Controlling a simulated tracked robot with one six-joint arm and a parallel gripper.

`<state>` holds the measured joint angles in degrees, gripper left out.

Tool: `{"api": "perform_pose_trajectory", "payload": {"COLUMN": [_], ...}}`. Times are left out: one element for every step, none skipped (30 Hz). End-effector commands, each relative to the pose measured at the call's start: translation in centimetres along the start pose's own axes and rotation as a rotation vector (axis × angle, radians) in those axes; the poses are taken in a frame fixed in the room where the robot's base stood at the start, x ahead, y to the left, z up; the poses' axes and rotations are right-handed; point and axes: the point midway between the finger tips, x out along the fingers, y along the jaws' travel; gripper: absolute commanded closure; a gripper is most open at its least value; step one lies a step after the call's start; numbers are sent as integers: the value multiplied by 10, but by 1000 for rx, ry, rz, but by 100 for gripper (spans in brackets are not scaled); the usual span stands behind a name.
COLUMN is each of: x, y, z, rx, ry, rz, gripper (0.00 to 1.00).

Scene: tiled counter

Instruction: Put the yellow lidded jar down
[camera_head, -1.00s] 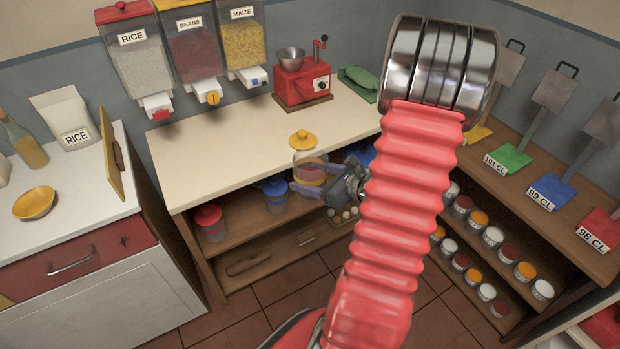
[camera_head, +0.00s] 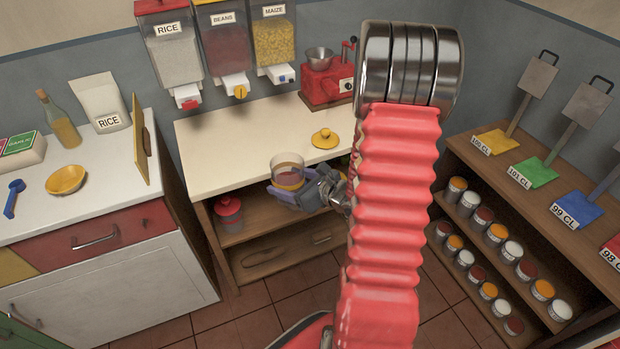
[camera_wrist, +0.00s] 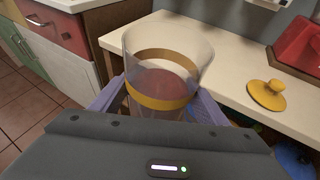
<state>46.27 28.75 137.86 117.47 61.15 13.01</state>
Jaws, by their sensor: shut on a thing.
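The yellow jar (camera_head: 288,160) is a clear, open-topped jar with a yellow band. My gripper (camera_head: 288,190) is shut on it around the band, and the jar stands roughly upright between the fingers. In the wrist view the jar (camera_wrist: 165,60) is between my gripper's purple fingers (camera_wrist: 160,100), with a reddish patch showing inside. In the head view the jar overlaps the front edge of the cream counter (camera_head: 235,150); its base is hidden by my gripper. The yellow knobbed lid (camera_head: 325,139) lies on the counter, apart from the jar; it also shows in the wrist view (camera_wrist: 267,94).
The counter's left part is clear. A red-lidded jar (camera_head: 229,213) sits on the shelf below. A rack of small cans (camera_head: 497,234) is at right.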

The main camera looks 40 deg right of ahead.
Motion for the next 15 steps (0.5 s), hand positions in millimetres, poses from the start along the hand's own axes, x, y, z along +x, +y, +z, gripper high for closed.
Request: {"api": "perform_pose_trajectory", "payload": {"x": [10,15,22,26,31,37,41,46,51,55,59,63,67,70,74], "y": [13,20,30,36,44,54,61,69,79,87,96,106,115,124,135], "z": [2,3,4,5,6,6,6,7,7,7,8,8,8,8,8], "rx": [-7,-12,-17,-20,-24,-30,-34,-39,-45,-49,-54,-60,-66,-72,-79], "ry": [-1,-1,-1,-1,-1,0,0,0,1,2,2,2,3,3,3], "rz": [19,29,41,50,60,74,84,95,109,120,132,147,159,172,189], "gripper": [81,81,81,81,81,81,81,81,81,81,81,81,81,81,81]}}
